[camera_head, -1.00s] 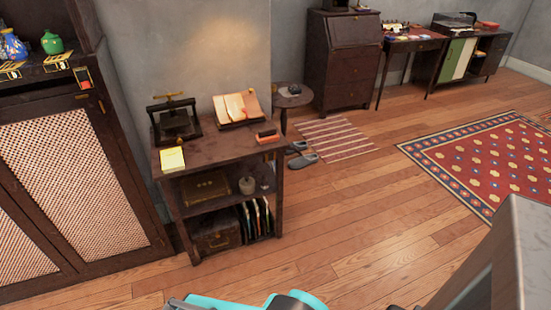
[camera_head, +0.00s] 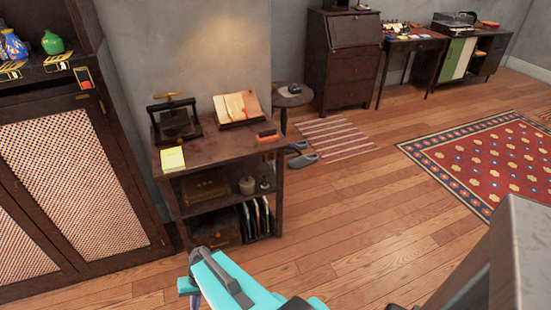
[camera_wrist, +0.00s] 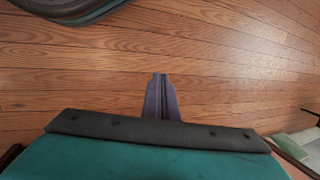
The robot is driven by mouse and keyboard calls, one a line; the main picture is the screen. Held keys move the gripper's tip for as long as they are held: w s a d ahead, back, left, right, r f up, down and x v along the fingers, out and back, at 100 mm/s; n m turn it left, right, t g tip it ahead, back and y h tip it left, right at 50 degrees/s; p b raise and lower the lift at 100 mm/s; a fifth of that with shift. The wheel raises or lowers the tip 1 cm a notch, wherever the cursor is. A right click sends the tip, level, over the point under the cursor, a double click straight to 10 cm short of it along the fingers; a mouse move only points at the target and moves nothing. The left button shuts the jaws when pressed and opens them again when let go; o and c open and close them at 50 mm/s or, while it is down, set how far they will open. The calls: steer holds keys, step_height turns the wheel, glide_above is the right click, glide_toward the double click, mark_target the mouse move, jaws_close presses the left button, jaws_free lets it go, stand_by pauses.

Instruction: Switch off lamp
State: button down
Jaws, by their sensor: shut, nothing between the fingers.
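I cannot make out a lamp in either view. A warm glow lies on the wall above the small shelf table in the head view. A small red-and-black piece (camera_head: 84,78), possibly a switch, sits on the edge of the display cabinet (camera_head: 75,190) at the left. In the wrist view my gripper (camera_wrist: 161,82) has its fingers together, over bare wooden floor. In the head view my arm's teal wrist is at the bottom centre, in front of the shelf table and well below the cabinet's ledge.
A blue pot (camera_head: 14,45) and a green pot (camera_head: 52,42) stand on the cabinet. The shelf table (camera_head: 225,148) holds a press (camera_head: 174,125), an open book (camera_head: 238,107) and a yellow pad (camera_head: 172,159). Slippers (camera_head: 303,159) lie on the floor. Open floor stretches right toward a red rug (camera_head: 480,160).

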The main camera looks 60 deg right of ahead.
steer(key=w+d+r+m+t+h, duration=0.1)
steer(key=w+d+r+m+t, duration=0.25)
steer(key=d, duration=0.55)
steer(key=w+d+r+m+t+h, duration=0.1)
steer(key=w+d+r+m+t, duration=0.15)
steer(key=d+r, duration=0.4)
steer(key=w+d+r+m+t+h, duration=0.1)
steer(key=w+d+r+m+t, duration=0.15)
steer(key=d, duration=0.85)
steer(key=s+d+r+m+h, duration=0.3)
steer(key=s+d+r, duration=0.2)
steer(key=d, duration=0.4)
steer(key=s+d+r+m+t+h, duration=0.1)
steer(key=s+d+r+m+h, duration=0.1)
steer(key=s+d+r, duration=0.3)
steer(key=s+d+r+m+h, duration=0.3)
steer(key=s+d+r+m, duration=0.1)
steer(key=d, duration=0.9)
step_height(320, 180, up, 2)
steer(key=shift+s+d+r+h+p, duration=0.2)
steer(key=shift+s+r+h+p, duration=0.15)
steer(key=shift+s, duration=0.25)
steer(key=shift+w+d+f+m+t+b, duration=0.15)
steer(key=shift+w+f+m+t+b, duration=0.2)
steer(key=shift+b, duration=1.15)
steer(key=b+x, duration=0.2)
steer(key=b, duration=0.9)
steer(key=shift+b, duration=0.3)
glide_toward(272, 155)
steer(key=shift+x, duration=3.05)
